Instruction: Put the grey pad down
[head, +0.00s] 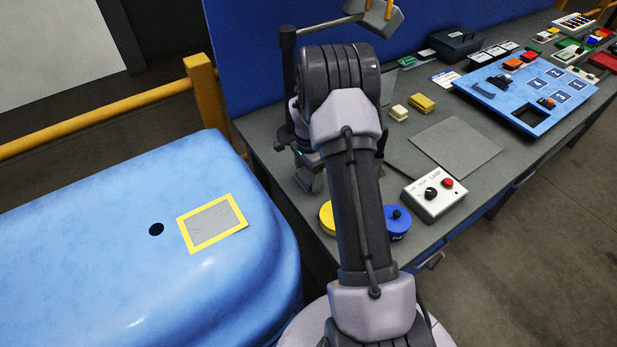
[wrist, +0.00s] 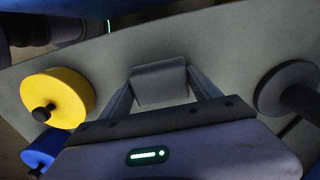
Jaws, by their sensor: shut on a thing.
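The grey pad (wrist: 159,84) is a small grey block between my gripper's two fingers (wrist: 160,78) in the wrist view. My gripper is shut on it over the grey table top (wrist: 225,45). I cannot tell whether the pad touches the table. In the head view my gripper (head: 306,172) is at the table's left end, largely hidden behind my arm. A grey patch with a yellow border (head: 213,224) lies on the blue rounded housing at the left.
A yellow knobbed disc (wrist: 58,97) and a blue knobbed disc (wrist: 42,148) stand left of my gripper in the wrist view; a dark round base (wrist: 283,90) is at right. A control box (head: 434,194) and a flat grey mat (head: 455,148) lie farther right in the head view.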

